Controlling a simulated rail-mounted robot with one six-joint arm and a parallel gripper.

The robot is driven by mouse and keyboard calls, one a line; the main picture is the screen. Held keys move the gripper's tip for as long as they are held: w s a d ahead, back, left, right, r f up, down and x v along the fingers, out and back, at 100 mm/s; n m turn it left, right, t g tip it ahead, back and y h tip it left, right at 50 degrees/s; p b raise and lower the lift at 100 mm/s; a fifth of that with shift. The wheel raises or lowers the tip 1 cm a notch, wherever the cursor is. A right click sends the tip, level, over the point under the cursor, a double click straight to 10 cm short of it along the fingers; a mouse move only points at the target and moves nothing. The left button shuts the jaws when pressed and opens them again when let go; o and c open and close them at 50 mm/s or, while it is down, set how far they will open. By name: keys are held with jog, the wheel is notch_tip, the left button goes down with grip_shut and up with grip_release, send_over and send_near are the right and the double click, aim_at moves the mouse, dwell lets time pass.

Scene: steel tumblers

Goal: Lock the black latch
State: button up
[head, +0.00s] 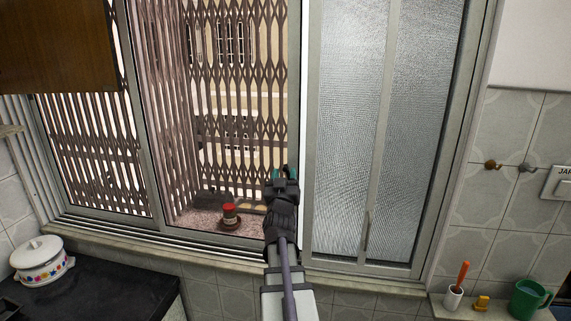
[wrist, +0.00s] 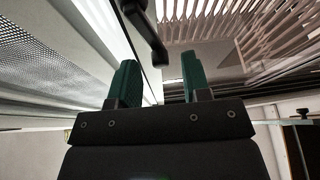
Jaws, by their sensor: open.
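The black latch (wrist: 148,32) shows at the top of the wrist view as a dark handle on the edge of the window frame. Its lower end lies between my two green fingers in that picture, a little beyond the tips. My gripper (wrist: 158,72) is open, with nothing between the fingers. Whether either finger touches the latch cannot be told. In the head view my gripper (head: 281,174) is raised in front of the sliding window's middle upright (head: 307,130). The latch cannot be made out in the head view.
A frosted glass pane (head: 345,130) is to the right, and a folding metal grille (head: 235,90) stands outside at left. A red-topped pot (head: 229,217) sits on the ledge. A white pot (head: 40,260), an orange-handled brush (head: 462,273) and a green mug (head: 526,300) stand lower down.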

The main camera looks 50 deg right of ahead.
jog(key=x, duration=0.2)
jog(key=shift+w+d+r, duration=0.1)
jog(key=shift+w+d, duration=0.05)
jog(key=shift+d, duration=0.2)
jog(key=shift+c, duration=0.2)
grip_shut()
jog(key=m+g, duration=0.1)
jog(key=s+m+g+h, duration=0.1)
jog(key=m, duration=0.3)
jog(key=shift+s+d+r+g+h, duration=0.1)
jog(key=shift+s+d+g+h, duration=0.2)
jog(key=shift+g, duration=0.1)
jog(key=shift+o, duration=0.2)
grip_release()
jog(key=shift+a, duration=0.15)
